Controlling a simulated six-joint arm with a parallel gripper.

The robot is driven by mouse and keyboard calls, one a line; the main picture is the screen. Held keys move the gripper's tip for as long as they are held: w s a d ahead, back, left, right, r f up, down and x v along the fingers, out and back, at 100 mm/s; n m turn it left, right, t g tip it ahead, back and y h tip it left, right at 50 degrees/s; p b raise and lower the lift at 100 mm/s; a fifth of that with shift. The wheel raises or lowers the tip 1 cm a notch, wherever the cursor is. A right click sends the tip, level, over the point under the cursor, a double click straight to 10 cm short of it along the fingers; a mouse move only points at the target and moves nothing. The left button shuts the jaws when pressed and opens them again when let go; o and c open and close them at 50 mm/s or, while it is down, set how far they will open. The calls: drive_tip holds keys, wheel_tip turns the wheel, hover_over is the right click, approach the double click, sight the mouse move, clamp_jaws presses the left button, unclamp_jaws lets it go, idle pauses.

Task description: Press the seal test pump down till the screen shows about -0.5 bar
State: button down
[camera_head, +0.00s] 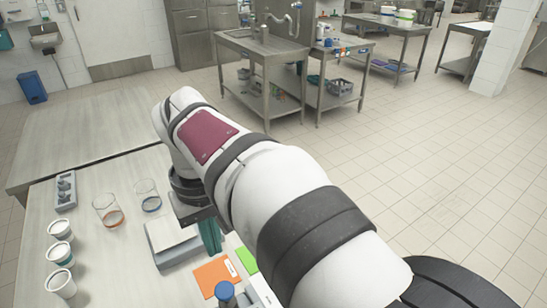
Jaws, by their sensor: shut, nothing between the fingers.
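My gripper (193,210) shows only in part, as a dark block at the end of my white arm, above the bench beside a grey and white flat device. Its fingertips are hidden or too small to make out. A blue-topped upright thing (225,290) stands at the bottom edge, apart from my gripper; I cannot tell whether it is the seal test pump. No screen reading is visible. My arm covers much of the bench's right side.
The grey and white device (172,243) lies below my wrist. Two clear beakers (108,211) and several white cups (60,254) stand to the left, with a grey rack (65,191) behind. Orange (215,276) and green cards (246,260) lie near the front. The bench's back left is clear.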

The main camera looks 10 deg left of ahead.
sight(225, 290)
wheel_tip(225, 290, down, 14)
drive_tip(key=shift+r, duration=0.15)
idle(0.3)
drive_tip(key=shift+f, duration=1.85)
wheel_tip(225, 290, up, 15)
drive_tip(key=shift+f, duration=0.2)
drive_tip(key=c, duration=1.6)
unclamp_jaws()
